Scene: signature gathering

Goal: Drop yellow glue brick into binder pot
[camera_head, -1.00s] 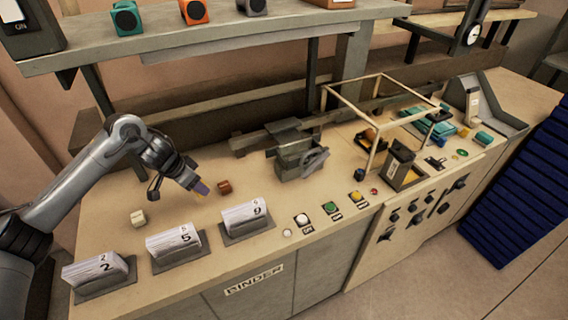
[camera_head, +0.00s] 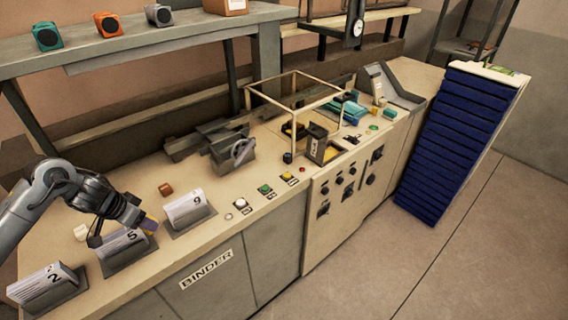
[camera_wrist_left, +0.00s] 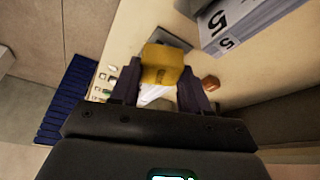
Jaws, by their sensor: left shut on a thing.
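My left gripper (camera_head: 148,222) is shut on the yellow glue brick (camera_head: 150,225) and holds it above the counter, by the paper stacks marked 5 and 9. In the left wrist view the yellow brick (camera_wrist_left: 162,65) sits between the two dark fingers of the gripper (camera_wrist_left: 160,78). On the machine, a grey box with a lever (camera_head: 232,152) and a small dark open-topped container (camera_head: 318,147) stand to the right; I cannot tell which is the binder pot. My right gripper is not in view.
A brown brick (camera_head: 166,188) and a cream brick (camera_head: 81,232) lie on the counter (camera_head: 215,230). Paper stacks marked 2 (camera_head: 48,284), 5 (camera_head: 120,246) and 9 (camera_head: 188,208) line its front. Buttons (camera_head: 265,189) and a thin frame (camera_head: 296,92) are to the right.

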